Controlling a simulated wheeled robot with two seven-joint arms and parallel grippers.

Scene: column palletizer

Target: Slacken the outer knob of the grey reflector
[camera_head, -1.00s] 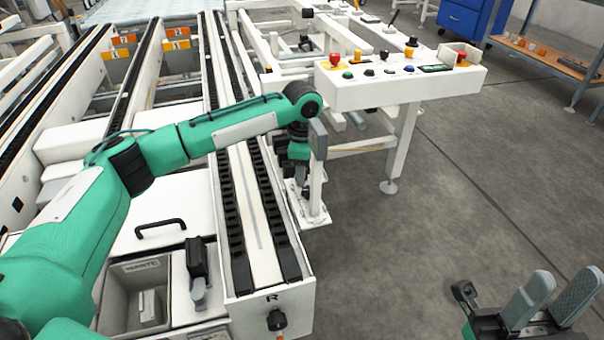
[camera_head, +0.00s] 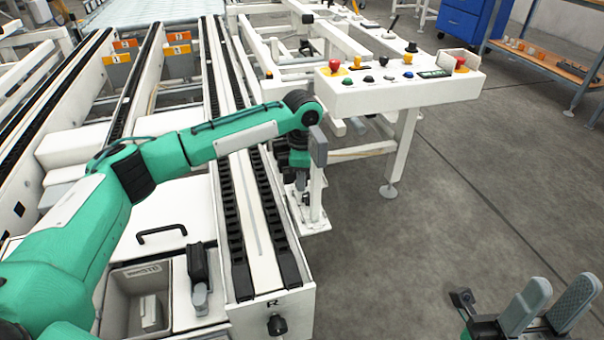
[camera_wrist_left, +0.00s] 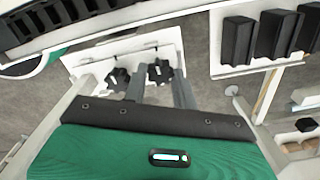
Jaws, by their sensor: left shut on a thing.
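In the left wrist view two black star-shaped knobs stand side by side on a white plate (camera_wrist_left: 88,62). The right-hand knob (camera_wrist_left: 160,71) lies between the grey fingertips of my left gripper (camera_wrist_left: 158,84), which is shut on it. The left-hand knob (camera_wrist_left: 117,78) is just outside the fingers. In the head view my left gripper (camera_head: 301,180) points down at a white bracket (camera_head: 312,217) beside the conveyor rail; the knobs are too small to tell there. I cannot make out the grey reflector for certain. My right gripper (camera_head: 548,305) is open and empty at the lower right.
A white control panel (camera_head: 400,92) with coloured buttons stands just behind and right of my left gripper. The black-chained conveyor rail (camera_head: 255,205) runs along its left. A bin (camera_head: 122,300) and another black knob (camera_head: 277,325) are nearer. The floor (camera_head: 440,220) to the right is clear.

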